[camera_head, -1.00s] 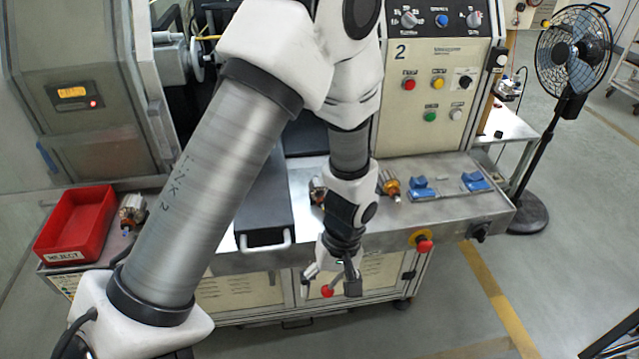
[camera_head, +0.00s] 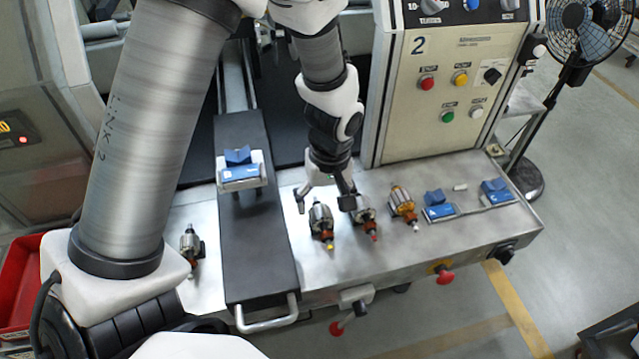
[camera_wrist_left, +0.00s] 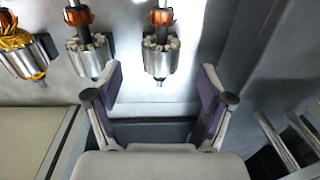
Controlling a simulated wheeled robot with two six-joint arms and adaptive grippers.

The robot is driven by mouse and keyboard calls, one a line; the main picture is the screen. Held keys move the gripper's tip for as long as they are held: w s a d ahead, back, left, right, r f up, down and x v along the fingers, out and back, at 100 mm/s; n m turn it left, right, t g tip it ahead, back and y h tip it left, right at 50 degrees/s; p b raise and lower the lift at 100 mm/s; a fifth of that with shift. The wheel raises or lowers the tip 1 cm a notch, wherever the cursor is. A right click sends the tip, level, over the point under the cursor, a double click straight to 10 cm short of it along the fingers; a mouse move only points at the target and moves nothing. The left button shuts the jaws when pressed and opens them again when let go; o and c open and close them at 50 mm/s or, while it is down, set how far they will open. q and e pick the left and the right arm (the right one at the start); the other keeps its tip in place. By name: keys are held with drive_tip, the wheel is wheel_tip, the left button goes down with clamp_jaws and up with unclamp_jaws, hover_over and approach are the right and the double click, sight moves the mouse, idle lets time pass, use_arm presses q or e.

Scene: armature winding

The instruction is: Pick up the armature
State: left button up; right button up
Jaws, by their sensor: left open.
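Several armatures with silvery cores lie on the steel bench top (camera_head: 395,250). One armature (camera_head: 320,222) with a yellow tip lies just below my left gripper (camera_head: 323,200), with a second armature (camera_head: 369,222) close to its right. A third armature (camera_head: 402,200), with copper-gold winding, lies farther right. My left gripper is open and empty. In the left wrist view the gripper (camera_wrist_left: 160,84) has its fingertips spread either side of the nearest armature's (camera_wrist_left: 160,56) end, not touching it. A second armature (camera_wrist_left: 88,55) and the gold-wound one (camera_wrist_left: 22,52) lie to its left.
A black slide (camera_head: 255,225) with a handle carries a blue holder (camera_head: 240,172). Another armature (camera_head: 188,243) lies left of it. Blue holders (camera_head: 439,211) sit at the bench's right. A control panel (camera_head: 440,75) rises behind. A red bin (camera_head: 18,285) is at left.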

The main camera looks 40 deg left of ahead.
sight(323, 214)
use_arm(q)
drive_tip(key=shift+s+d+f+p, duration=0.15)
drive_tip(key=shift+s+f+p, duration=0.1)
drive_tip(key=shift+f+p, duration=0.25)
drive_tip(key=shift+s+d+f+p, duration=0.1)
drive_tip(key=shift+s+f+p, duration=0.2)
drive_tip(key=shift+f, duration=0.3)
drive_tip(key=f, duration=0.2)
drive_tip(key=a+f, duration=0.1)
drive_tip(key=shift+w, duration=0.4)
drive_tip(key=shift+w+f, duration=0.1)
drive_tip(key=shift+d, duration=0.15)
drive_tip(key=c, duration=0.4)
drive_tip(key=shift+s+d+r, duration=0.15)
drive_tip(key=shift+s+r, duration=0.05)
drive_tip(key=shift+s, duration=0.1)
drive_tip(key=c, duration=1.1)
drive_tip(key=shift+w+r, duration=0.1)
